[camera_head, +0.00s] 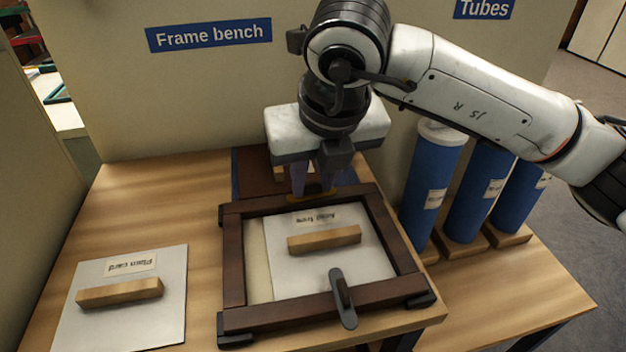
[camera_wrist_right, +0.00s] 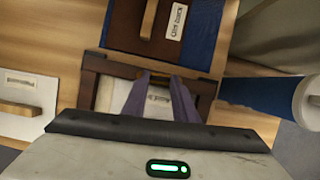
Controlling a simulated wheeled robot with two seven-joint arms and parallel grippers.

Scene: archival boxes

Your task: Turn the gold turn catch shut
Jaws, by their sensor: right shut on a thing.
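A dark wooden frame (camera_head: 234,262) lies on the bench. The gold turn catch (camera_head: 322,196) is on its far bar, mostly hidden by my right gripper (camera_head: 312,189), whose fingers reach down from above and are shut on it. In the right wrist view the gripper fingers (camera_wrist_right: 160,82) stand over the same bar of the frame (camera_wrist_right: 88,90). How the catch is turned cannot be told. A dark grey turn catch (camera_head: 342,298) sits across the near bar. A white board (camera_head: 290,272) with a wooden handle (camera_head: 324,239) lies inside the frame. My left gripper is not in view.
A white card (camera_head: 120,322) with a wooden handle lies at the left. Blue tubes (camera_head: 432,190) stand on wooden bases at the right. A brown and blue box (camera_wrist_right: 135,25) lies behind the frame, close to the bench's back panel (camera_head: 200,90). Bare wood separates card and frame.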

